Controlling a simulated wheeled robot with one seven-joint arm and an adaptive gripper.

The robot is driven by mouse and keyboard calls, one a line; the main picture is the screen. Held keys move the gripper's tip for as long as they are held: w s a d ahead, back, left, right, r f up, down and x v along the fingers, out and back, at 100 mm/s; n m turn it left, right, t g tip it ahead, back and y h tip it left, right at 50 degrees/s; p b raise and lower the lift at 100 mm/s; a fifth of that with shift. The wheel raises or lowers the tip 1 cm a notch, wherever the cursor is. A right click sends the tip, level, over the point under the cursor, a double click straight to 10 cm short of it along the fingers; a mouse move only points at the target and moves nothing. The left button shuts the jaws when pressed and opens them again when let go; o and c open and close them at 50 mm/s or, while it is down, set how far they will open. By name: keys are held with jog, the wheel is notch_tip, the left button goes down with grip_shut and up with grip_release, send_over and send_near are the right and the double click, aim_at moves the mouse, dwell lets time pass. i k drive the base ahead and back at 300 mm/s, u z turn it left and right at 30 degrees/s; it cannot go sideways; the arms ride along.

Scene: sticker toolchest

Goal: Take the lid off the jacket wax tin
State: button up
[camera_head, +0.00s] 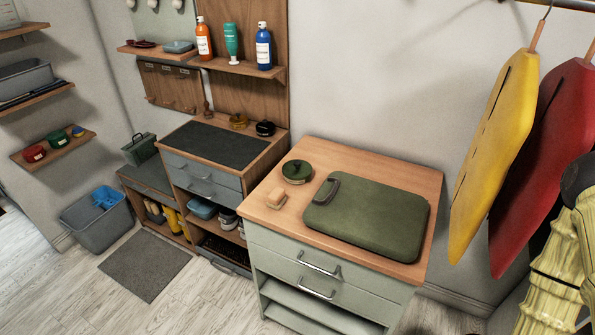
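A round dark green tin (297,171) stands on the wooden top of the near drawer chest (357,158), toward its left side. It looks like the jacket wax tin, but no label on it is readable. Its lid appears to be on, with a darker raised part on top. My gripper is not in view.
A large green padded case (368,214) fills much of the chest top, right of the tin. Bottles stand on the back shelf (225,66).

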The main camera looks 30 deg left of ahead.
aim_at(294, 169)
jog(key=k, duration=0.5)
jog(key=u, duration=0.9)
jog(key=i, duration=0.75)
jog(key=u, duration=0.25)
